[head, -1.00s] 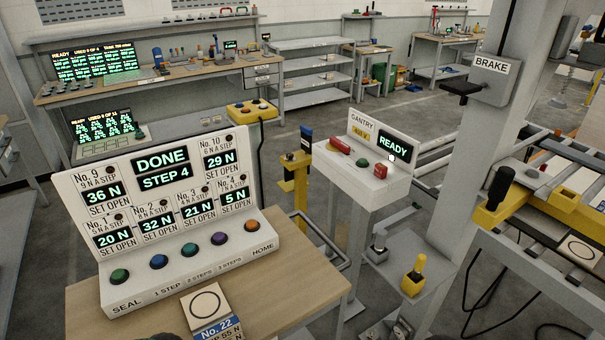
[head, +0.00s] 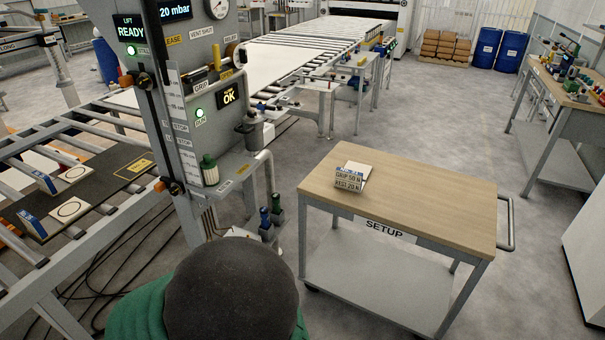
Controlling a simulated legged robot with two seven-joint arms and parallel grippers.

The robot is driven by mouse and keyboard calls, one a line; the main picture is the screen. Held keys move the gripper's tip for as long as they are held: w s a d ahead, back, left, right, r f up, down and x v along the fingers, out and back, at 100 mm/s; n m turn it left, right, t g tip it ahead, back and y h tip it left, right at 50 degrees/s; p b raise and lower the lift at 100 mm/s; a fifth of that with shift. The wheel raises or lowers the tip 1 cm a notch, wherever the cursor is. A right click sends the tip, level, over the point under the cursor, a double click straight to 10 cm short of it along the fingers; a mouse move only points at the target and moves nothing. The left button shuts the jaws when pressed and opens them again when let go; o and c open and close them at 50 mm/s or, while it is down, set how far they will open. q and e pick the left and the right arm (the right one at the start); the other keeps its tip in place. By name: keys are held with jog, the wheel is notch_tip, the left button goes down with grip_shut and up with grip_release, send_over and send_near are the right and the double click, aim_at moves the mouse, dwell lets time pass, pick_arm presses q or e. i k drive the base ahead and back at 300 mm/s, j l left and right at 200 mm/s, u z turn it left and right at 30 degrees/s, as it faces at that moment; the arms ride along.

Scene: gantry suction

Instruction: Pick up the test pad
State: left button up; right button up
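No item in view is marked as the test pad. Two pale pads with a black ring, a near one (head: 71,209) and a far one (head: 69,179), lie side by side on a dark board (head: 113,176) on the roller frame at left. Each has a tilted blue-and-white label at its left end, too small to read. On the wooden cart top (head: 430,190) a small card (head: 349,178) reads GRIP 50 N, REST 20 N, with a pale flat piece behind it. Neither of my grippers shows in this view.
A grey control column (head: 215,125) with gauges, levers and lit displays stands between the roller frame and the cart, which is labelled SETUP. Cables lie on the floor at lower left. A workbench (head: 580,95) is at right. Open floor surrounds the cart's right side.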

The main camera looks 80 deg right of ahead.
aim_at(353, 176)
jog(key=z, duration=3.15)
jog(key=u, duration=4.8)
jog(key=z, duration=4.85)
